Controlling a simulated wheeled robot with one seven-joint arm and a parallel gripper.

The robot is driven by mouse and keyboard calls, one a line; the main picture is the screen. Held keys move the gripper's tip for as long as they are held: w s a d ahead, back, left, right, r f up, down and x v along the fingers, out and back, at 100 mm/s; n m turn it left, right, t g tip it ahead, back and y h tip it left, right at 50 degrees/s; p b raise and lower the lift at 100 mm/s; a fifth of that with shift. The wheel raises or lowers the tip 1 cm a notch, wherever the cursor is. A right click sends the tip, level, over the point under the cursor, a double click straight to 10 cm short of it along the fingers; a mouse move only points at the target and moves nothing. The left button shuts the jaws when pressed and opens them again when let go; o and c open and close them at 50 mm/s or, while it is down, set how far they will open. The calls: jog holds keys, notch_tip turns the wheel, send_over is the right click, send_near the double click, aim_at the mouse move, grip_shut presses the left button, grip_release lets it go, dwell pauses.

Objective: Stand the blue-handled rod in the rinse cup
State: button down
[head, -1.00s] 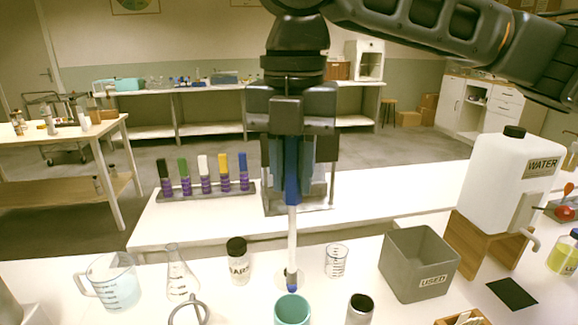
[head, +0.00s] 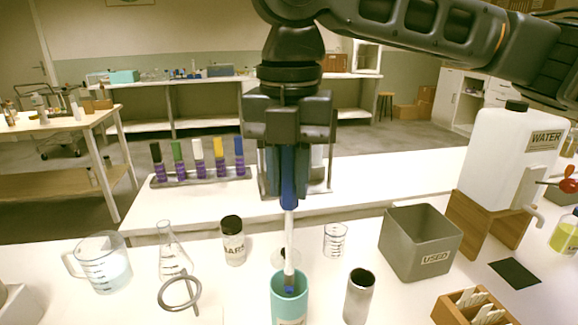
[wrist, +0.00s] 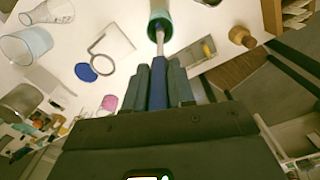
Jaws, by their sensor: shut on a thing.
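My gripper (head: 288,198) is shut on the blue handle of a thin pale rod (head: 289,235). The rod hangs almost upright, with a blue mark at its lower end. That end shows within the mouth of a teal cup (head: 289,309), which stands upright at the front middle of the bench. In the wrist view the rod (wrist: 160,47) also runs from my gripper (wrist: 158,72) to the mouth of the teal cup (wrist: 158,10). How deep the tip sits in the cup is hard to tell.
A metal cylinder (head: 358,298) stands close right of the cup. A ring (head: 180,291), a flask (head: 171,258) and a jar (head: 232,243) are to the left. A grey USED bin (head: 420,245) and a beaker (head: 335,240) are right.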

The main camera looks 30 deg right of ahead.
jog(key=shift+f+b, duration=2.1)
jog(key=shift+f, duration=2.8)
jog(key=c, duration=0.9)
grip_release()
jog(key=shift+r, duration=0.1)
notch_tip(320, 180, up, 8)
jog(key=shift+f+p, duration=0.2)
jog(key=shift+p, duration=0.2)
